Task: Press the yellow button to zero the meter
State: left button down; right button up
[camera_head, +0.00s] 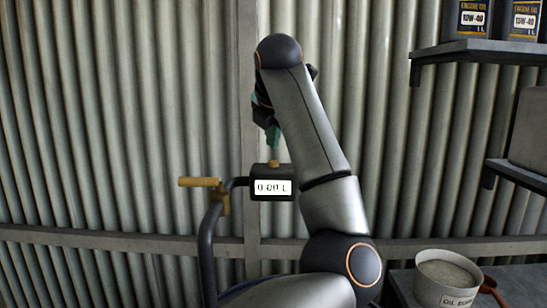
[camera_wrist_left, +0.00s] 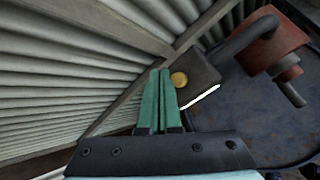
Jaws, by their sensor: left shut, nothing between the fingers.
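The meter (camera_head: 258,196) is a dark box with a lit white display that seems to read 0.00 L. Its yellow button (camera_head: 274,163) is on top. In the left wrist view the meter (camera_wrist_left: 203,72) shows its dark top, with the round yellow button (camera_wrist_left: 179,79) just right of the fingertips. My left gripper (camera_head: 272,143) has its green fingers pointing down, just above the button, with a small gap showing. In the left wrist view its fingers (camera_wrist_left: 159,72) are shut together and empty. My arm hides part of the gripper. My right gripper is not in view.
A curved dark pipe (camera_head: 207,240) with a yellow-handled nozzle or valve (camera_head: 200,182) stands left of the meter. A bucket (camera_head: 446,282) sits on a bench at lower right. Shelves (camera_head: 480,50) with oil cans are at right. A corrugated wall (camera_head: 130,120) stands behind.

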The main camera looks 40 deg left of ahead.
aim_at(273, 167)
pick_arm(q)
notch_tip(273, 167, up, 4)
jog(key=shift+f+p, duration=0.1)
jog(key=shift+p, duration=0.35)
dwell(0.7)
